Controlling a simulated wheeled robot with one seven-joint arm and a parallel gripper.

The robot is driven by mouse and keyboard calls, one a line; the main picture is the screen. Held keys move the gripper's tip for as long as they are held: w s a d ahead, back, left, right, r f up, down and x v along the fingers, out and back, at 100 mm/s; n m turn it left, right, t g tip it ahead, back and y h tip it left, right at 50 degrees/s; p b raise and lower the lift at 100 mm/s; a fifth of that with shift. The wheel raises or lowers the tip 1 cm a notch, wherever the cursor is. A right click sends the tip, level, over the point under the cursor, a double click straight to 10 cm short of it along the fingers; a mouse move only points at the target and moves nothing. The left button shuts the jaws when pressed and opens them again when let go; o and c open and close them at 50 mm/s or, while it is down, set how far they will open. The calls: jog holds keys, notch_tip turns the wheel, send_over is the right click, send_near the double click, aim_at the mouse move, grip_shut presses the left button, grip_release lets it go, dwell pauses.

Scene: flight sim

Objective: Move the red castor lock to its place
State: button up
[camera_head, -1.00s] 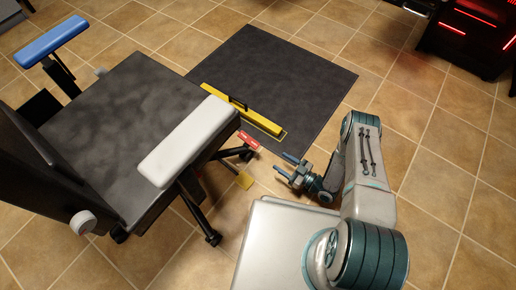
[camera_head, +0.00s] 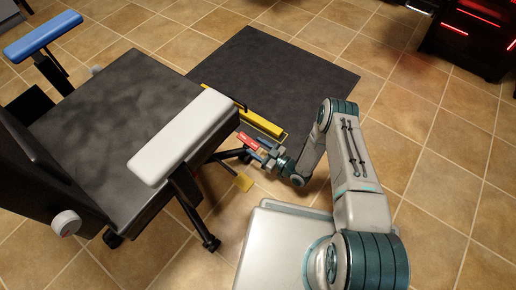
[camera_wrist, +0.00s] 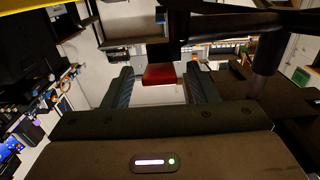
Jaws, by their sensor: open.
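The red castor lock (camera_head: 248,141) is a small red piece low under the chair's front right corner in the head view. It also shows in the wrist view (camera_wrist: 159,76), centred between my two fingers. My gripper (camera_head: 259,151) is open, with its fingertips close to the red lock. In the wrist view my gripper (camera_wrist: 159,88) has one dark finger on each side of the red lock, with gaps between. I cannot tell whether either finger touches it. The chair (camera_head: 105,95) has a dark seat, a white armrest (camera_head: 184,136) and a blue armrest (camera_head: 43,37).
A yellow bar (camera_head: 258,123) lies at the near edge of a dark mat (camera_head: 285,72). Chair legs and castors stand close to my gripper. Tiled floor to the right is clear.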

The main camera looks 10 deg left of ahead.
jog(key=c, duration=1)
jog(key=r+h+p, duration=0.1)
jog(key=p, duration=0.2)
jog(key=shift+r+g, duration=0.3)
jog(key=shift+g, duration=0.1)
jog(key=shift+r+g+h+p, duration=0.25)
jog(key=shift+g+h+p, duration=0.05)
jog(key=shift+h+p, duration=0.6)
jog(key=shift+a+g+h+p, duration=0.1)
jog(key=shift+g+h+p, duration=0.4)
jog(key=shift+h, duration=0.4)
jog(key=o, duration=1)
